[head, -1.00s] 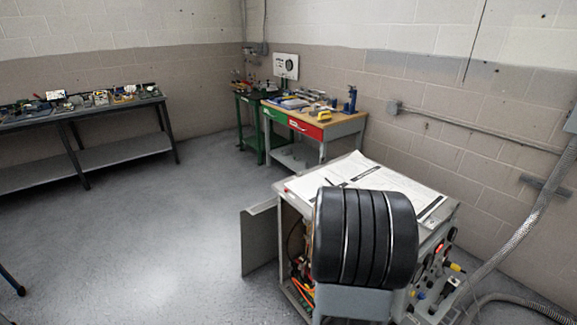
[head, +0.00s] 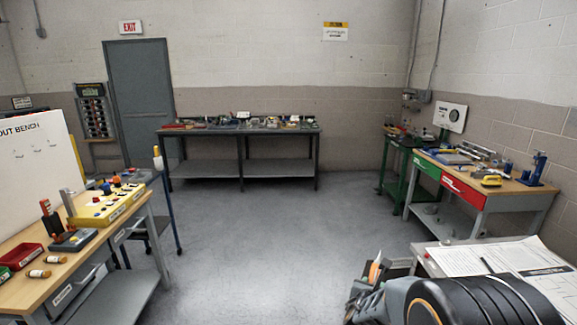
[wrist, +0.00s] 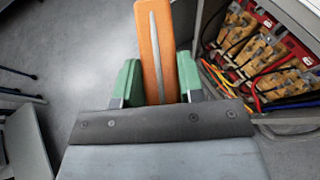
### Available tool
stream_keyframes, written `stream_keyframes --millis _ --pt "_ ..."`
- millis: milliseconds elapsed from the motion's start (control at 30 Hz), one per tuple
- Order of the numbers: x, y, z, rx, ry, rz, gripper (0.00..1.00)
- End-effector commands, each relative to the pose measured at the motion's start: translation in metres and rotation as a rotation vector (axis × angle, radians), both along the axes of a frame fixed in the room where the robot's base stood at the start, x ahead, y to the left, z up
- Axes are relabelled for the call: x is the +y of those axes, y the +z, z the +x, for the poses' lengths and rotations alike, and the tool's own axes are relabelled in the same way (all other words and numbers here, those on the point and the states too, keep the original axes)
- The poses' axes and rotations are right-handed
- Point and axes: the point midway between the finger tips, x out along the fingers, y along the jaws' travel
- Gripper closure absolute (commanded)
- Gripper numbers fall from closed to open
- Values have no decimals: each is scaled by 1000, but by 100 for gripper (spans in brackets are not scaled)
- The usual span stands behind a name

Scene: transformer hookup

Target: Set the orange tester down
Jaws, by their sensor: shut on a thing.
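The orange tester (wrist: 157,45) is a long flat orange piece with a pale stripe down its middle. My gripper (wrist: 158,80) is shut on it, with a green finger on each side, and the tester points up and away in the wrist view. In the head view the orange tester (head: 374,270) shows as a small orange tip at the bottom, beside the cabinet. The floor lies below it in the wrist view. My fingers there are partly hidden by my own arm.
A cabinet (head: 430,265) with papers on top stands at the lower right; its open inside (wrist: 265,50) shows coils and wires. A wooden bench (head: 20,255) with a yellow button box (head: 108,203) and red bin (head: 22,257) stands left. The floor (head: 270,230) between is clear.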

Motion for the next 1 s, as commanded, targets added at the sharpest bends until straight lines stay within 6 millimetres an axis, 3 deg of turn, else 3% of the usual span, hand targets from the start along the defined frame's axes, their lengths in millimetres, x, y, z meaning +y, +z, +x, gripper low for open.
stream_keyframes --millis 33,100,300,533,1000 --pt "20 -2 3 1 49 -1 96" --pt "42 -4 6 0 99 -1 96" --pt "79 -6 8 -1 181 -1 96" --pt "89 -6 8 -1 203 -1 96" --pt "81 -5 8 -1 184 -1 96"
